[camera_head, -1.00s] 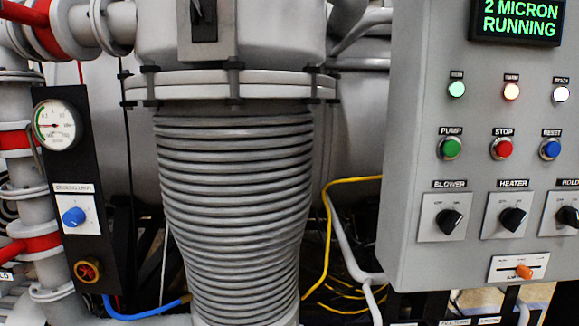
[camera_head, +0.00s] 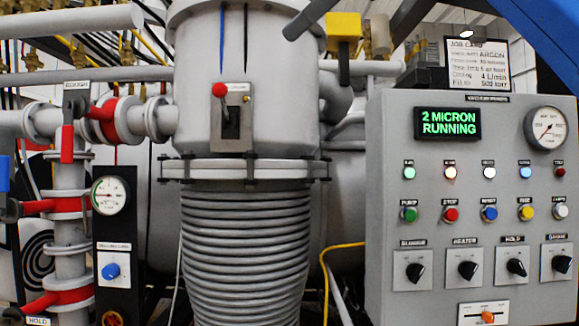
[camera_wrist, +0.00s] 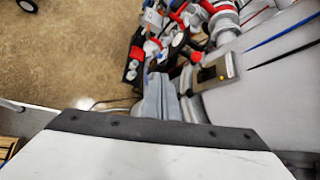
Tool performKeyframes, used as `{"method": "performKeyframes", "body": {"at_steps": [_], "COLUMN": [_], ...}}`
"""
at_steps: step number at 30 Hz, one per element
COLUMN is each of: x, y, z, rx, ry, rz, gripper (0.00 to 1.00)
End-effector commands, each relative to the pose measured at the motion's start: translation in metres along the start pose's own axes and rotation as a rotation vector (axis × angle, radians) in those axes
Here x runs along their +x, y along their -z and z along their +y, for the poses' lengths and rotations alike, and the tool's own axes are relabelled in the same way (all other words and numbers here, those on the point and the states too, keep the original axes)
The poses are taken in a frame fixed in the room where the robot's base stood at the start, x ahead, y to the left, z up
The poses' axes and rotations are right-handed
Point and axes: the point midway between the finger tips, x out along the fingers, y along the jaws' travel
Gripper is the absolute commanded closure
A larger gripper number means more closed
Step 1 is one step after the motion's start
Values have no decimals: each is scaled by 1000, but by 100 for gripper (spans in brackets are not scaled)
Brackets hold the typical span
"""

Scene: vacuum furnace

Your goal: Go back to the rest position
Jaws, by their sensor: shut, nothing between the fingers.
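My gripper (camera_wrist: 160,80) shows in the wrist view as two grey fingers close together beyond a dark-edged white body. The fingers are shut and nothing is seen between them. The wrist view looks down past the furnace, with its lever plate (camera_wrist: 216,70) to the right of the fingers and the floor to the left. I cannot tell the exact gap between the fingers and the equipment. In the head view I do not see my gripper. The lever plate (camera_head: 231,117) there has a red-knobbed lever on the grey chamber (camera_head: 200,70).
A grey control cabinet (camera_head: 385,200) stands at the right, its display (camera_head: 447,123) reading "2 MICRON RUNNING". Ribbed bellows (camera_head: 245,250) hang below the chamber. Pipes with red valves and a gauge (camera_head: 110,195) stand at the left. Open brown floor (camera_wrist: 70,50) shows in the wrist view.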

Motion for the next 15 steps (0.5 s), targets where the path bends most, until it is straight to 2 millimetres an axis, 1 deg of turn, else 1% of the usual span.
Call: {"method": "performKeyframes", "body": {"at_steps": [8, 11, 15], "x": [8, 12, 19], "y": [19, 30, 49], "z": [-5, -7, -10], "rx": [-47, -72, -118], "ry": [18, 23, 36], "rz": [31, 48, 79], "gripper": [100, 100, 100]}}
